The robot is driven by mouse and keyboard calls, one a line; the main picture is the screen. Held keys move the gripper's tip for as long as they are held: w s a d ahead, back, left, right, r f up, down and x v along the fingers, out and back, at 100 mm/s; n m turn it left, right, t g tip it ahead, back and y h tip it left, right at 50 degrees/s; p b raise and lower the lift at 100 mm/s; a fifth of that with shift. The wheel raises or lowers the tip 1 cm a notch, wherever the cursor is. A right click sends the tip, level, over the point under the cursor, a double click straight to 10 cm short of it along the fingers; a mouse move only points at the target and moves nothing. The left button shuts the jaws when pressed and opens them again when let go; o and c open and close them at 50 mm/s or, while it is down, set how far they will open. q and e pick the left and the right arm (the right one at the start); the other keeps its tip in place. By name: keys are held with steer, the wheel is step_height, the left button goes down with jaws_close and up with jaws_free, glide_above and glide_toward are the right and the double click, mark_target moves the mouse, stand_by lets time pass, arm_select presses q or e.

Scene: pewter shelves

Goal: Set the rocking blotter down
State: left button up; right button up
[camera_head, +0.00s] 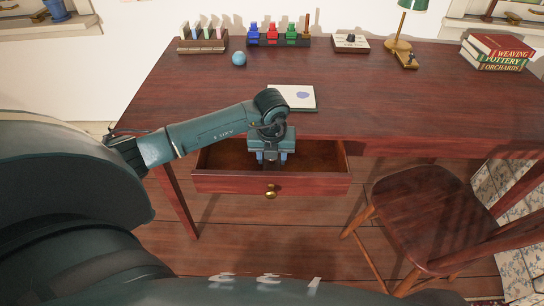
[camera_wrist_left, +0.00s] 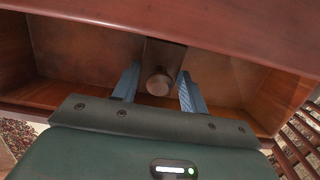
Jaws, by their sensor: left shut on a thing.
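The rocking blotter (camera_wrist_left: 159,84) shows in the left wrist view as a brown wooden piece with a round knob, between my two blue fingers. My left gripper (camera_head: 270,158) is shut on it and points down into the open drawer (camera_head: 228,182) of the desk. The gripper also shows in the left wrist view (camera_wrist_left: 158,88). In the head view the gripper hides the blotter. I cannot tell whether the blotter touches the drawer floor. My right gripper is not in view.
A blue ball (camera_head: 238,58), coloured bottles (camera_head: 272,34), a lamp (camera_head: 397,45) and books (camera_head: 495,52) stand farther back. A wooden chair (camera_head: 425,210) stands right of the drawer.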

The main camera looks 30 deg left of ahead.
arm_select(q)
steer(key=shift+w+a+r+g+h, duration=0.2)
steer(key=shift+w+g+h, duration=0.35)
steer(key=shift+g, duration=0.25)
steer(key=shift+s+f, duration=0.15)
steer(key=shift+f, duration=0.7)
steer(key=shift+f, duration=0.15)
steer(key=o, duration=0.8)
steer(key=shift+o, duration=1.2)
